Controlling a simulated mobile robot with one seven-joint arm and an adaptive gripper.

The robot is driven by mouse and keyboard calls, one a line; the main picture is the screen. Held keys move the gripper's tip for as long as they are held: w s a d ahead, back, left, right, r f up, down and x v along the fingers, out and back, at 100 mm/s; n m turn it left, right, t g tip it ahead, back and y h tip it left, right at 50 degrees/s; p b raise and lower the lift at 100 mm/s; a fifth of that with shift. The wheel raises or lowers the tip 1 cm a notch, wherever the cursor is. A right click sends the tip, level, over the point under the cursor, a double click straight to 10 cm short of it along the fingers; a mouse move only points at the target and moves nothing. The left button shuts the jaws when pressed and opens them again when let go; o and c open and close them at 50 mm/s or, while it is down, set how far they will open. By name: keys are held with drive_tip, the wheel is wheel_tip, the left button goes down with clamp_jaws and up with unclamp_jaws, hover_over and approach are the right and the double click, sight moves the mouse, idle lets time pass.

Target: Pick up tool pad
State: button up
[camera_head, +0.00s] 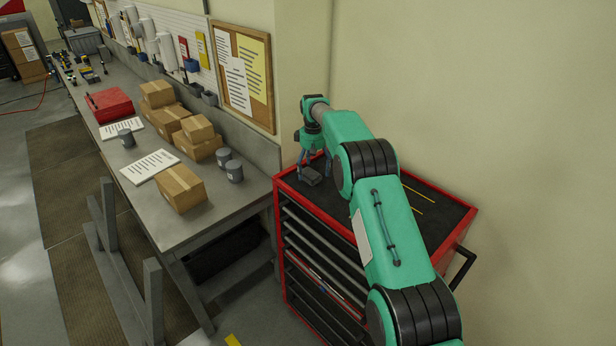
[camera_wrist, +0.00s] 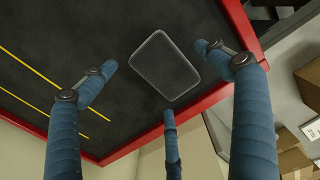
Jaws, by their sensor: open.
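The tool pad (camera_wrist: 165,66) is a dark grey, rounded rectangular block lying on the black top of the red tool cabinet (camera_head: 334,211). In the head view the pad (camera_head: 311,176) is small and sits near the cabinet's left edge, below my gripper (camera_head: 313,160). In the wrist view my gripper (camera_wrist: 159,77) has its blue fingers spread around the pad, one to the left, one to the right and one below. The fingers are open and hold nothing. I cannot tell their exact height above the pad.
A grey workbench (camera_head: 232,201) stands left of the cabinet with cardboard boxes (camera_head: 180,186), grey cups (camera_head: 234,171) and a red case (camera_head: 108,105). Yellow lines (camera_head: 427,199) mark the cabinet top. A wall stands close behind the cabinet. The cabinet has a raised red rim (camera_wrist: 245,30).

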drive_tip(key=shift+f, duration=0.2)
idle(0.4)
drive_tip(key=c, duration=1.2)
